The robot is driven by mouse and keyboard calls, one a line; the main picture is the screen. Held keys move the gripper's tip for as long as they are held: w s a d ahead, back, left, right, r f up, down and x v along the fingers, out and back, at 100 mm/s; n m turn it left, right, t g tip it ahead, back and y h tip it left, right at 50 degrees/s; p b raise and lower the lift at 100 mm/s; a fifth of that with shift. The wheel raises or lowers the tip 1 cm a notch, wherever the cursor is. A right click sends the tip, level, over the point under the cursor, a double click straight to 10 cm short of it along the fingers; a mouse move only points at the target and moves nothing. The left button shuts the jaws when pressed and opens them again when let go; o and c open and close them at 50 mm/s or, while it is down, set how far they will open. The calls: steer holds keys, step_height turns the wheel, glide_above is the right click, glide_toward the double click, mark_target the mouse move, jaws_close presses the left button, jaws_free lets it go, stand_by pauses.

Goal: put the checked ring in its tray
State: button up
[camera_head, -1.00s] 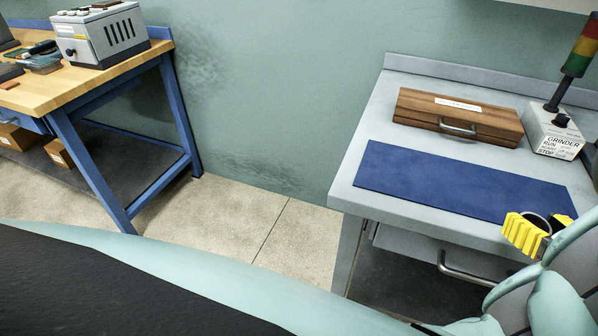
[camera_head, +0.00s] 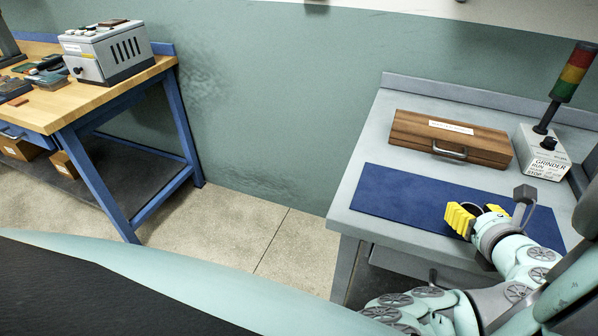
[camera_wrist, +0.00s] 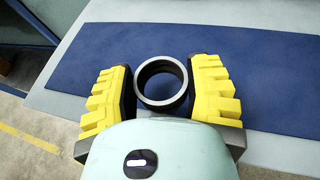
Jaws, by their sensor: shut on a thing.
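The ring (camera_wrist: 163,101), dark with a bright steel rim, is between the yellow ribbed fingers of my gripper (camera_wrist: 161,76) in the wrist view. My gripper is shut on it, with the dark inner pads at its two sides. In the head view my gripper (camera_head: 474,213) is over the front part of the blue mat (camera_head: 405,192), near the bench's front edge. There the ring is mostly hidden by the fingers. The mat also shows beyond the ring in the wrist view (camera_wrist: 260,75). I cannot make out a tray for the ring in either view.
A wooden case (camera_head: 480,147) with a handle lies behind the mat on the grey bench (camera_head: 375,140). A grinder control box (camera_head: 541,150) with a signal lamp (camera_head: 573,72) stands at right. A wooden-topped workbench (camera_head: 90,100) with a grey machine (camera_head: 106,52) is at far left; floor lies between.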

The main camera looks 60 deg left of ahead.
mark_target(443, 215)
steer(key=a, duration=0.2)
steer(key=w+a+p, duration=0.1)
steer(key=a, duration=0.2)
steer(key=shift+w+a+f, duration=0.15)
steer(key=shift+w+f, duration=0.05)
step_height(443, 215, down, 4)
steer(key=b, duration=0.4)
steer(key=shift+r, duration=0.25)
steer(key=o, duration=0.8)
steer(key=shift+f, duration=0.2)
steer(key=o, duration=0.4)
steer(key=shift+r, duration=0.1)
